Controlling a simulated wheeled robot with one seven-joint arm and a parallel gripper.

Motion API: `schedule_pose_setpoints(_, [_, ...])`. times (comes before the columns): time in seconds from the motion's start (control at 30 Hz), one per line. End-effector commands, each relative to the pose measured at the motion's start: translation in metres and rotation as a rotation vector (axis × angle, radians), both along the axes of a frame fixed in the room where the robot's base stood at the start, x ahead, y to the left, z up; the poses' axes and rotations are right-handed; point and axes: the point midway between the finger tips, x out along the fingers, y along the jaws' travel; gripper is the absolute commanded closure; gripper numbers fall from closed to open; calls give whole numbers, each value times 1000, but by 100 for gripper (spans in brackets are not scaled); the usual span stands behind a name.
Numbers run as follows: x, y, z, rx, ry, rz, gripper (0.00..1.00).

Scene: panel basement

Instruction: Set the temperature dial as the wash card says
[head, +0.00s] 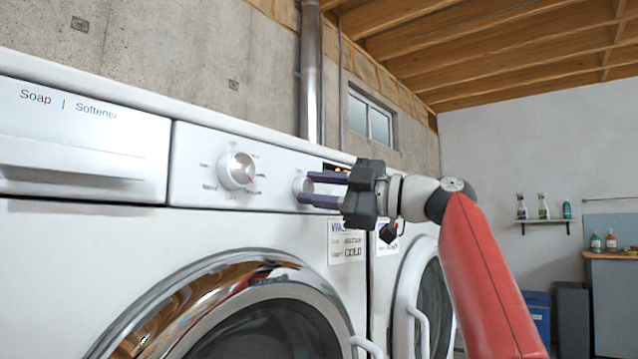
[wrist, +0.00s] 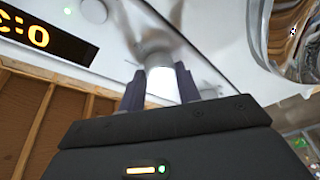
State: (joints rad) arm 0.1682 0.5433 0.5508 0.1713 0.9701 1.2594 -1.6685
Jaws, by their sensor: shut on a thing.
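My gripper (head: 308,187) reaches in from the right at the front washer's control panel. Its two purple fingers are closed around a small round silver knob (head: 299,186), which also shows between the fingers in the wrist view (wrist: 158,58). The knob is likely the temperature dial; its marks and pointer cannot be read. A larger silver dial (head: 238,170) with small labels around it sits to the left, apart from my gripper. The wash card (head: 347,243) is fixed below the panel; its lower line reads "COLD", and the rest is too small to read surely.
A soap and softener drawer (head: 80,140) is at the left. A lit display (wrist: 45,35) is beside the knob in the wrist view. A second washer (head: 425,290) with a partly hidden card stands to the right. A round chrome-rimmed door (head: 215,300) lies below the panel.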

Motion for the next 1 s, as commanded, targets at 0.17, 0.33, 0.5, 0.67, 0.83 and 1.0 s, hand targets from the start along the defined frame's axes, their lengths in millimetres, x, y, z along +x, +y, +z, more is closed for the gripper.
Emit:
schedule_pose_setpoints(0.17, [0, 0, 0, -16, -19, 2, 90])
schedule_pose_setpoints(0.33, [0, 0, 0, -20, -24, 2, 90])
schedule_pose_setpoints(0.5, [0, 0, 0, -20, -24, 2, 90])
schedule_pose_setpoints(0.67, [0, 0, 0, -19, -23, 1, 54])
schedule_pose_setpoints(0.83, [0, 0, 0, -19, -23, 1, 45])
schedule_pose_setpoints(1.0, [0, -1, 0, -19, -23, 0, 45])
